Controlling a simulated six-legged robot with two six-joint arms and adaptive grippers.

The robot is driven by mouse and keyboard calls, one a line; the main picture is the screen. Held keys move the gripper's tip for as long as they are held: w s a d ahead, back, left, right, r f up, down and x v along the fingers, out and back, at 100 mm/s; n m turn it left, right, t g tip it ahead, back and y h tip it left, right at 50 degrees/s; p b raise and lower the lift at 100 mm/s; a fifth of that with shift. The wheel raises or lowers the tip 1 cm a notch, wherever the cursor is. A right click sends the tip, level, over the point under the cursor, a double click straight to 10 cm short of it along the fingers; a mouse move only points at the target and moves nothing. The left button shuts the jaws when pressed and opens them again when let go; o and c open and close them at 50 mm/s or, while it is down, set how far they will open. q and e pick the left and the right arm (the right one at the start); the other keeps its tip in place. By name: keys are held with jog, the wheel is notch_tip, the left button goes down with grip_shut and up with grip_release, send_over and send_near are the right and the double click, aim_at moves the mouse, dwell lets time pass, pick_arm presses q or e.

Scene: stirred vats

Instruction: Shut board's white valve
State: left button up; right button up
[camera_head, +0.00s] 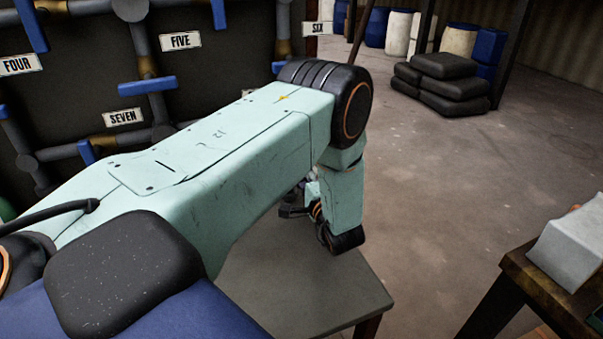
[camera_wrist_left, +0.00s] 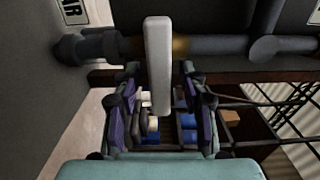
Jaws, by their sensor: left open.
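The white valve handle (camera_wrist_left: 159,65) shows in the left wrist view as a long pale bar, upright in the picture. It crosses a dark pipe with a brass-coloured valve body (camera_wrist_left: 181,46). My left gripper (camera_wrist_left: 160,112) is open, with one finger on each side of the handle's lower end; I see no clear contact. In the head view my left arm reaches across the middle and bends down; its gripper (camera_head: 300,208) is mostly hidden. The board (camera_head: 75,60) fills the upper left of the head view. I cannot make out the white handle there. My right gripper is not in view.
Blue valve handles (camera_head: 147,85) sit on the board's pipes beside labels FOUR, FIVE, SIX and SEVEN. A grey table (camera_head: 330,285) stands below my left arm. A wooden table (camera_head: 535,285) with a grey block (camera_head: 570,250) is at right. Floor between is clear.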

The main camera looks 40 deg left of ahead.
pick_arm(q)
jog(key=v, duration=1.2)
dwell(0.3)
